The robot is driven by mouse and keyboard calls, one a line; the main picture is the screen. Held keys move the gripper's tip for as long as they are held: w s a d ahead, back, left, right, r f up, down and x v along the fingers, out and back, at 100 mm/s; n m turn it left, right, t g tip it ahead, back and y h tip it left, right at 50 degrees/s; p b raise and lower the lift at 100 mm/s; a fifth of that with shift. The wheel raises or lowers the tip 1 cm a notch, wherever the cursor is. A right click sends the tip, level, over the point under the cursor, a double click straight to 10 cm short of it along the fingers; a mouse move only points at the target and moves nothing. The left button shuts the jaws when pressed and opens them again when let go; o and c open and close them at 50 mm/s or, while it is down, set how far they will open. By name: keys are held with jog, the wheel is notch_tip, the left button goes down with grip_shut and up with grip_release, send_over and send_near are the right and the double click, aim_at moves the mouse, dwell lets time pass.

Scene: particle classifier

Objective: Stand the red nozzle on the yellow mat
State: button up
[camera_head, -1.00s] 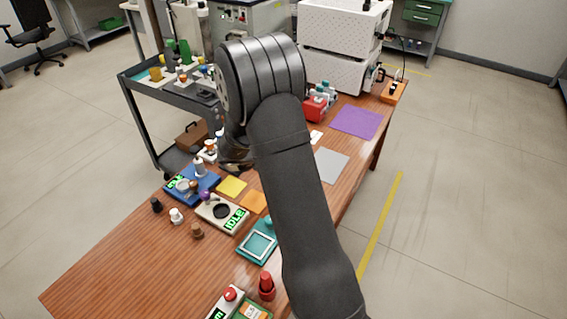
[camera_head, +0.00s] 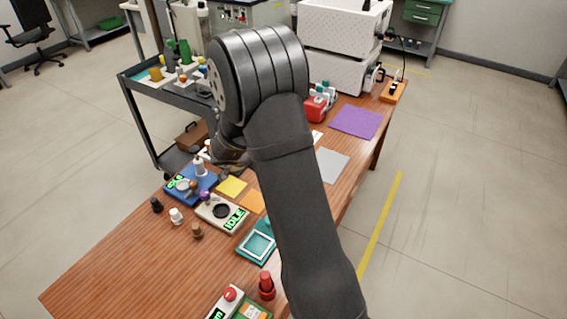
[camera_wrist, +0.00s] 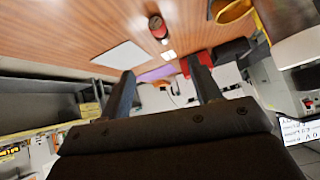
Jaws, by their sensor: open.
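The red nozzle (camera_head: 266,286) stands upright at the near edge of the table, right of a device with a red button, in the head view. The yellow mat (camera_head: 231,187) lies flat and bare around mid-table, beside an orange mat. My gripper (camera_head: 228,158) is above the table beyond the yellow mat, partly hidden by my own wrist. In the wrist view my gripper (camera_wrist: 160,68) has its fingers apart with nothing between them. A small red and dark object (camera_wrist: 157,27) shows beyond the fingers; I cannot tell what it is.
A blue device (camera_head: 190,184), a scale-like device (camera_head: 220,212) and a teal tray (camera_head: 257,246) stand around the mats. A grey mat (camera_head: 331,165) and purple mat (camera_head: 356,121) lie farther right. The left front of the table is clear.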

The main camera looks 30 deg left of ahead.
jog(key=w+f+n, duration=0.1)
jog(key=w+f, duration=0.3)
jog(key=w+f+n, duration=0.1)
jog(key=w+f, duration=0.3)
jog(key=shift+w+f, duration=0.2)
jog(key=shift+x, duration=2.7)
jog(key=shift+d+r, duration=0.15)
jog(key=c, duration=1.2)
